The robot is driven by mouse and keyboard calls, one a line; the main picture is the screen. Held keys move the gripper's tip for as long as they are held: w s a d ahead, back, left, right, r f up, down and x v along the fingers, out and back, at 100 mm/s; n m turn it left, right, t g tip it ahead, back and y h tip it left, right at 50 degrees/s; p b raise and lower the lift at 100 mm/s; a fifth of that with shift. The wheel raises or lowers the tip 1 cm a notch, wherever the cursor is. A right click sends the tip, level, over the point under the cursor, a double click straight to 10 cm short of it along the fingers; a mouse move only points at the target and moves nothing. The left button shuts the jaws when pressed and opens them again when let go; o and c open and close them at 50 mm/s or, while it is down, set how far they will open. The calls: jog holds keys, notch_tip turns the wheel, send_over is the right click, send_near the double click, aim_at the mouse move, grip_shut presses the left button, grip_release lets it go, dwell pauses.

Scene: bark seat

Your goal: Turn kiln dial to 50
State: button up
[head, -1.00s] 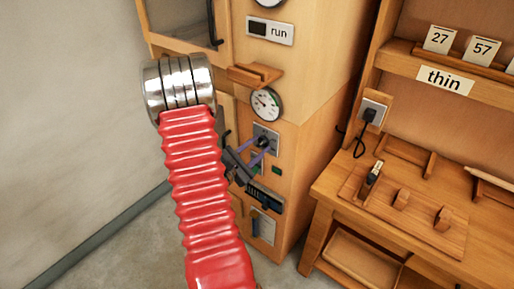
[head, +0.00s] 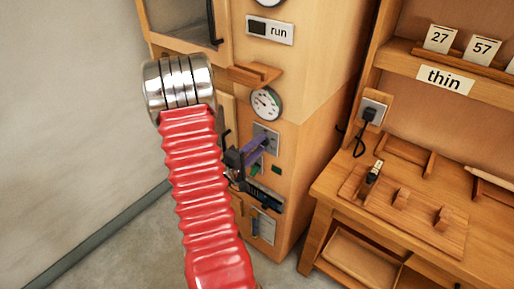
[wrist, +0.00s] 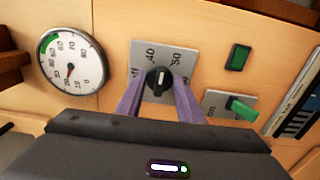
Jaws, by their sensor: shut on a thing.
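The kiln dial is a small black knob (wrist: 158,78) with a white mark, on a grey plate (wrist: 149,50) printed "off", "40" and "50". The knob stands between the purple fingers of my gripper (wrist: 158,86), which are shut on it. The white mark points up the plate, roughly between 40 and 50; its exact setting is hard to tell. In the head view my gripper (head: 261,144) reaches the plate (head: 268,131) on the kiln front, and its fingers hide the knob.
A round gauge (wrist: 71,60) sits left of the dial. A green lamp (wrist: 238,57) and a switch with a green lever (wrist: 241,108) are to its right. In the head view a small wooden ledge (head: 255,74) juts out above, and a workbench (head: 330,190) stands at right.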

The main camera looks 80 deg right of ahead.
jog(key=m, duration=0.5)
jog(key=shift+w+f+m, duration=0.1)
jog(key=shift+f+m, duration=0.1)
jog(key=shift+m, duration=0.2)
jog(key=o, duration=1)
jog(key=shift+a, duration=0.1)
jog(key=shift+v, duration=6.75)
jog(key=shift+w, duration=0.1)
